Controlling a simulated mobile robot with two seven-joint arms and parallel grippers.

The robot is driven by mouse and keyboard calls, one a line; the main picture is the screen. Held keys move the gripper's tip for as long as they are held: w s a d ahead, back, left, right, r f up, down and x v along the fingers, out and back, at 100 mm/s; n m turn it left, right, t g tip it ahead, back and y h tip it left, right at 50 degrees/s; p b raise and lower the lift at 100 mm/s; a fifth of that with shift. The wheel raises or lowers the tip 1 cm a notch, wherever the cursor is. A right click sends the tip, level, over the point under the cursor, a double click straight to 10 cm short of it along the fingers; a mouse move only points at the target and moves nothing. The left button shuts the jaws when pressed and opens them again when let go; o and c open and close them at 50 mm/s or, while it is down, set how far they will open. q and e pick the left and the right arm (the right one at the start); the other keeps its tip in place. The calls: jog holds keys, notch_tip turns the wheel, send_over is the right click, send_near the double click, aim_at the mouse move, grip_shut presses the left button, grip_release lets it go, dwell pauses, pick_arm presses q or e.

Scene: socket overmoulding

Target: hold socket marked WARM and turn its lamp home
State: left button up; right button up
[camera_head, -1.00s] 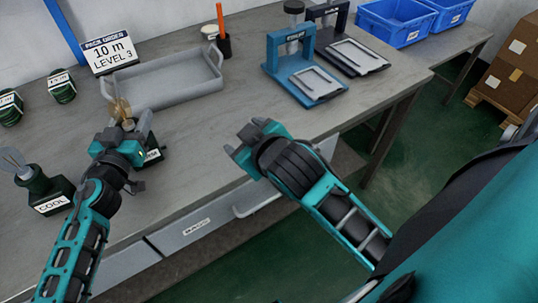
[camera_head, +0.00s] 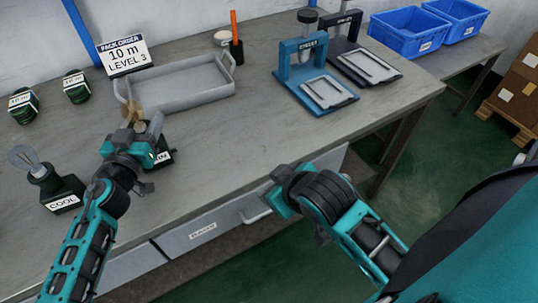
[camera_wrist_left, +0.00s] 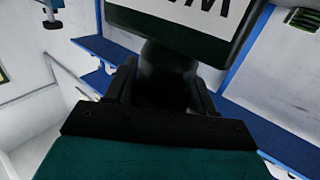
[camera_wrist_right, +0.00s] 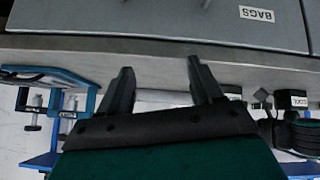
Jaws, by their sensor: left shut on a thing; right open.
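The socket marked WARM stands on the bench; its dark base and partly hidden label (camera_head: 161,158) show behind my left gripper (camera_head: 146,130). An amber lamp (camera_head: 132,111) sits upright above it; its seating is hidden. In the left wrist view my left gripper is shut on the WARM socket's dark neck (camera_wrist_left: 165,72), with its labelled block (camera_wrist_left: 185,18) beyond. My right gripper (camera_head: 278,196) is open and empty, off the bench's front edge near the drawers; its spread fingers (camera_wrist_right: 160,82) show in the right wrist view.
A COOL socket (camera_head: 65,192) with a clear lamp (camera_head: 24,158) stands at left. Two dark green coils (camera_head: 76,88) lie behind. A grey tray (camera_head: 190,98), blue press (camera_head: 288,75) and dark press (camera_head: 345,50) are further back. A BAGS drawer (camera_head: 215,228) is below the front edge.

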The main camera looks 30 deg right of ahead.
jog(key=shift+c, duration=0.6)
jog(key=w+a+r+n+t+y, duration=0.2)
jog(key=w+a+r+n+t, duration=0.35)
jog(key=w+r, duration=0.35)
jog(key=w+a+r+n+t+y, duration=0.3)
jog(key=w+a+r+n+t, duration=0.25)
jog(key=w+r, duration=0.4)
jog(key=a+r+n+g+y, duration=0.85)
jog(key=a+n+y, duration=0.55)
jog(key=n, duration=0.8)
jog(key=n+g+h, duration=1.1)
jog(key=n+h, duration=0.3)
jog(key=n, duration=0.5)
send_near(133, 101)
jog(key=x, duration=1)
jog(key=shift+f, duration=0.25)
